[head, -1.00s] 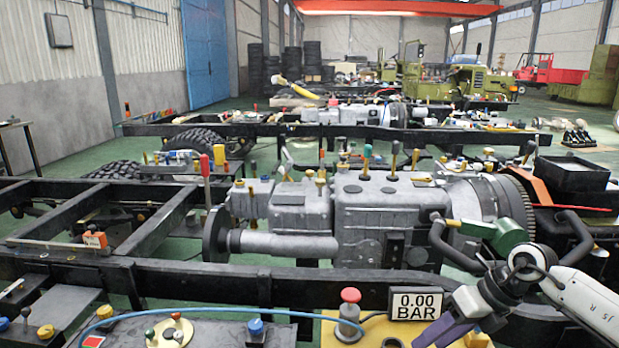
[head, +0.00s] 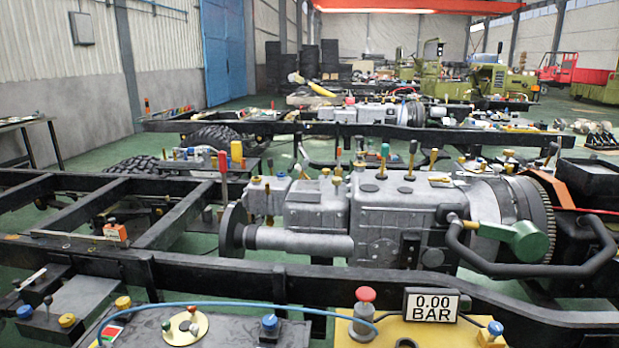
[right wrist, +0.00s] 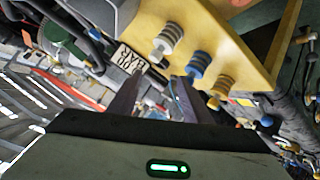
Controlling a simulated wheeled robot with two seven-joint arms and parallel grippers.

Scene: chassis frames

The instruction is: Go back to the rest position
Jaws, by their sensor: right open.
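My right gripper (right wrist: 154,98) shows in the right wrist view, its two dark fingers apart with nothing held between them. Beyond the fingers are the pressure display (right wrist: 130,60) and a yellow panel (right wrist: 218,38) with knobs, seen at a steep tilt. My right arm is out of the head view. My left gripper is in neither view.
In the head view, a grey gearbox (head: 395,215) sits on a black chassis frame (head: 215,280). In front are a red button (head: 365,294), a display reading 0.00 BAR (head: 436,304) and a blue hose (head: 230,306). A black handle loop (head: 535,270) rises at the right.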

